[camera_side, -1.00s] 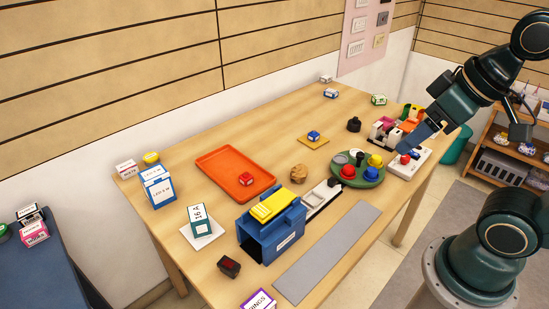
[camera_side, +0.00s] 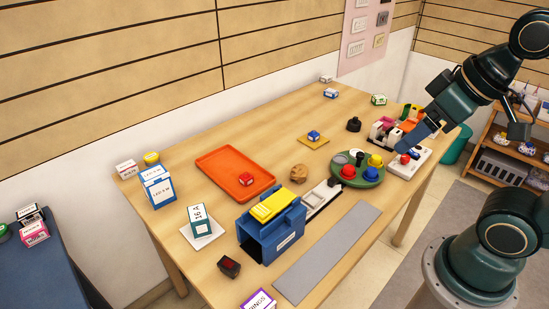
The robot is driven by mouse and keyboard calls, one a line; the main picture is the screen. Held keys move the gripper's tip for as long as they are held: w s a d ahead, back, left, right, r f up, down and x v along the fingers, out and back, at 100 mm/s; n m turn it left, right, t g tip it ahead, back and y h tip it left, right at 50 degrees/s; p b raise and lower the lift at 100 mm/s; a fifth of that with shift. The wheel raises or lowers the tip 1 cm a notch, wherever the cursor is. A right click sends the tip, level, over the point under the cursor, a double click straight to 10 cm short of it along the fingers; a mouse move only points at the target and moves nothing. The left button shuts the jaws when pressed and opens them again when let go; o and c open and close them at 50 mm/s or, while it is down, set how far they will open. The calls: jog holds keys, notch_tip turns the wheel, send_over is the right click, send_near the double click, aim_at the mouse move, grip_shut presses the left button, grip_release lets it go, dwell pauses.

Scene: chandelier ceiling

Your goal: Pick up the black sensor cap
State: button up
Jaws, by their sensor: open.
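A small black cap (camera_side: 360,158) stands on the round green tray (camera_side: 335,178) among red (camera_side: 347,171), blue (camera_side: 371,173), yellow (camera_side: 375,160) and grey (camera_side: 341,157) pieces. A larger black knob-shaped object (camera_side: 354,125) stands alone on the table behind the tray. I cannot tell for certain which of the two is the sensor cap. My gripper (camera_side: 405,149) is open, pointing down and left, to the right of the green tray, over or beside the white block (camera_side: 418,163). Its fingertips are small and partly hidden, and I see nothing held between them.
White and pink items (camera_side: 380,130) crowd the space behind my gripper. A blue bin (camera_side: 270,240) with a yellow top, a tan lump (camera_side: 299,173) and an orange tray (camera_side: 215,160) lie to the left. A grey strip (camera_side: 325,255) along the front edge is clear.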

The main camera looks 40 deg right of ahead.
jog(key=w+d+f+t, duration=0.1)
jog(key=w+d+f, duration=0.1)
jog(key=w+d, duration=0.75)
jog(key=w+d+f, duration=0.2)
jog(key=w+d, duration=0.5)
jog(key=w, duration=0.6)
jog(key=m+t+h, duration=0.2)
send_near(357, 121)
jog(key=v, duration=0.2)
jog(key=shift+s+d+r, duration=0.1)
jog(key=shift+s+d, duration=0.1)
jog(key=shift+s, duration=0.2)
jog(key=shift+w, duration=0.1)
jog(key=shift+x, duration=4.25)
jog(key=shift+w+a, duration=0.1)
